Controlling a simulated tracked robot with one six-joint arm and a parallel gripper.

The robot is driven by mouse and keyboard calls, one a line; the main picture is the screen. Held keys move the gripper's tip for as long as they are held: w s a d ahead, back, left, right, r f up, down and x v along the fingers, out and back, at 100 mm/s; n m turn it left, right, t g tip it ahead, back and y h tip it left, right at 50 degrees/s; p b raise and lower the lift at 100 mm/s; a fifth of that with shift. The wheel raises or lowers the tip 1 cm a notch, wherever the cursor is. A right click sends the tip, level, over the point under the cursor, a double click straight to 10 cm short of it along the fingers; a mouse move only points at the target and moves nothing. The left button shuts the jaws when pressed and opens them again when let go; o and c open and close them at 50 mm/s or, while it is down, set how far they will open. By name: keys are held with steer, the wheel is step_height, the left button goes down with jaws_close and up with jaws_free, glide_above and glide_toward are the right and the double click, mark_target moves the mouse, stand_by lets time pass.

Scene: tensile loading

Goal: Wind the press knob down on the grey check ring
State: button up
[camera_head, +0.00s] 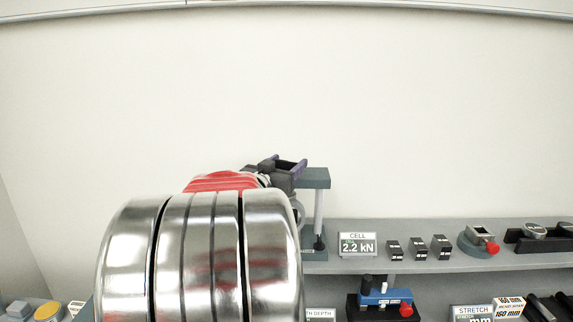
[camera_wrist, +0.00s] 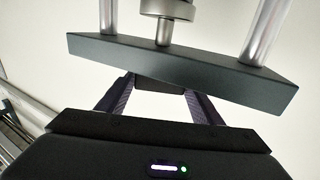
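The press shows in the head view as a dark teal crossbeam (camera_head: 315,178) on a steel column; my arm hides its left part. In the wrist view, the crossbeam (camera_wrist: 200,72) lies across the top, with two steel columns and a central spindle (camera_wrist: 163,32) beyond it. A dark block, apparently the press knob (camera_wrist: 158,85), sits against the beam's near side. My gripper (camera_wrist: 160,84) has one finger on each side of it; contact is unclear. In the head view, my gripper (camera_head: 284,169) is at the crossbeam. A grey curved edge, perhaps the check ring (camera_head: 299,210), shows partly behind my arm.
A display (camera_head: 357,243) reading CELL 2.2 kN stands on the grey shelf, beside several small black blocks and a round fixture with a red knob (camera_head: 492,248). A blue device (camera_head: 385,297) sits below. The wall above is clear.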

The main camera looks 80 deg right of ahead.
steer(key=c, duration=0.6)
steer(key=shift+w+m+g, duration=0.1)
steer(key=shift+m+g, duration=0.3)
steer(key=shift+g, duration=0.2)
steer(key=m+g+y, duration=0.2)
steer(key=g, duration=0.1)
steer(key=m+g+y, duration=0.1)
steer(key=m+g, duration=0.2)
steer(key=g, duration=0.1)
steer(key=shift+y, duration=0.4)
steer(key=shift+m+g+y, duration=2.2)
steer(key=shift+m+y, duration=0.1)
steer(key=shift+y, duration=0.5)
steer(key=shift+m+g+y, duration=0.3)
steer(key=shift+y, duration=0.1)
steer(key=o, duration=1)
steer(key=shift+o, duration=0.2)
